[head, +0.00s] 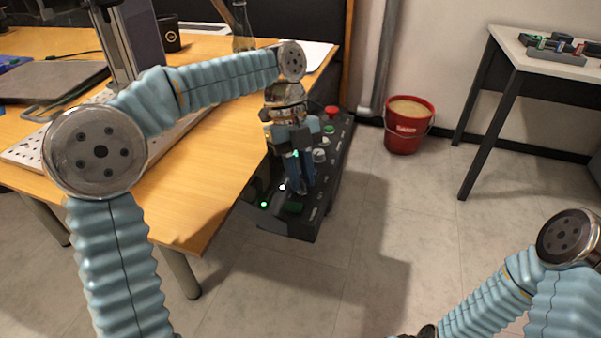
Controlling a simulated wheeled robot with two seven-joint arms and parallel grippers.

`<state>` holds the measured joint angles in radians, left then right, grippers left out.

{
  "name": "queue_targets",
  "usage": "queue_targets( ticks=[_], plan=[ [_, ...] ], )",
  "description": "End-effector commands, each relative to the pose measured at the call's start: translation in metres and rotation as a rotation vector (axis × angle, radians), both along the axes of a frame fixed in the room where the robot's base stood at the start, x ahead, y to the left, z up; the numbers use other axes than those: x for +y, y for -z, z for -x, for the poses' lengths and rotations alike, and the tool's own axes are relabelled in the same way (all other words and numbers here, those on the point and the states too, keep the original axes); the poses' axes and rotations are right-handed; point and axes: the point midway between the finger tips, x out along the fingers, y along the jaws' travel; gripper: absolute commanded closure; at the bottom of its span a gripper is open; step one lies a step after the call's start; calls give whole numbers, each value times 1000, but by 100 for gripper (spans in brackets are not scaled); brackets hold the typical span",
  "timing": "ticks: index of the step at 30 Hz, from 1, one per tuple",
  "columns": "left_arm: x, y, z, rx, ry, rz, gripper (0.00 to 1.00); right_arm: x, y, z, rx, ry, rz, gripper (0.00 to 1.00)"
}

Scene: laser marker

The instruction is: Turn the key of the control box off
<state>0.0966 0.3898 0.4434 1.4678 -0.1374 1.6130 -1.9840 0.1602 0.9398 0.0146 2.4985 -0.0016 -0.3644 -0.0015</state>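The control box (299,222) is a dark box beside the right edge of the wooden table. Its sloped top carries a red button (331,111), pale round knobs (320,155), a green lit lamp (264,204) and a white lit lamp (282,187). My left gripper (301,187) points down over the near part of the box top, its blue fingers close to the panel. The fingers cover the spot below them, so the key cannot be made out, nor whether they hold it. My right arm is at the lower right; its gripper is not clearly visible.
The wooden table (215,185) holds a laptop (50,82), a black cup (168,33) and a bottle (242,30). A red bucket (408,127) stands on the floor to the right. A white table (545,60) is at the upper right. The middle floor is clear.

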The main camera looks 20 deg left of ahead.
Motion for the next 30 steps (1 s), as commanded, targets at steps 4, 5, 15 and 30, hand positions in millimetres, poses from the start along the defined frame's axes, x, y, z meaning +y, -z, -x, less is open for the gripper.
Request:
queue_targets(
  ticks=[4, 5, 15, 30],
  plan=[
    [0, 0, 0, 0, 0, 0, 100, 0, 0, 0, 0, 0, 0, 57],
    [0, 0, 0, 0, 0, 0, 100, 0, 0, 0, 0, 0, 0, 57],
    [0, 0, 0, 0, -19, 0, 100, 0, 1, 0, 0, 0, 0, 57],
    [2, 1, 2, -2, -346, -1, 100, -2, 9, -1, -2, 4, 3, 57]
  ],
)
